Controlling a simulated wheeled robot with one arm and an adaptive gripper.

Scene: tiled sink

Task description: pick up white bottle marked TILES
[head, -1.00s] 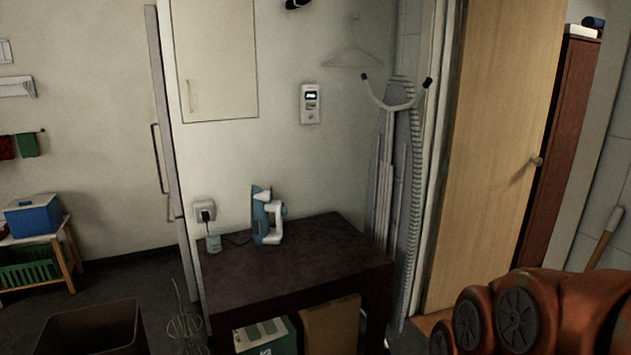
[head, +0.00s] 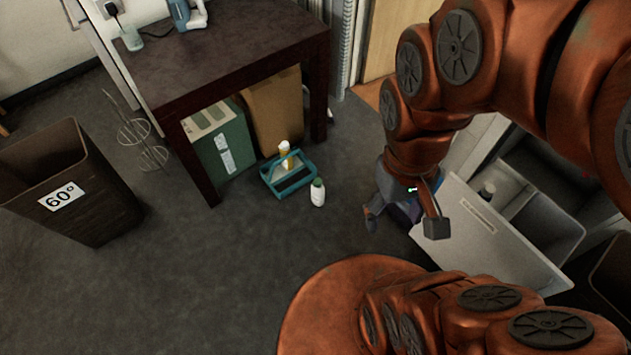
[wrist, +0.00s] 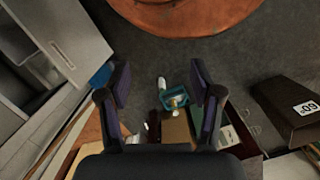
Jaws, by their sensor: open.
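A white bottle (head: 317,192) with a green cap stands upright on the dark floor, just right of a teal caddy (head: 296,186). Its label is too small to read. The bottle (wrist: 162,84) also shows in the wrist view between the fingers, farther down. The caddy holds a white and yellow bottle (head: 285,155). My gripper (head: 403,224) is open and empty, above the floor to the right of the white bottle and apart from it. In the wrist view both fingers of my gripper (wrist: 160,86) are spread wide.
A dark table (head: 220,65) stands behind, with a green box (head: 218,140) and a cardboard box (head: 274,110) under it. A brown bin (head: 75,190) is at left. An open white drawer (head: 490,235) is right of my gripper. Floor in front of the bottle is clear.

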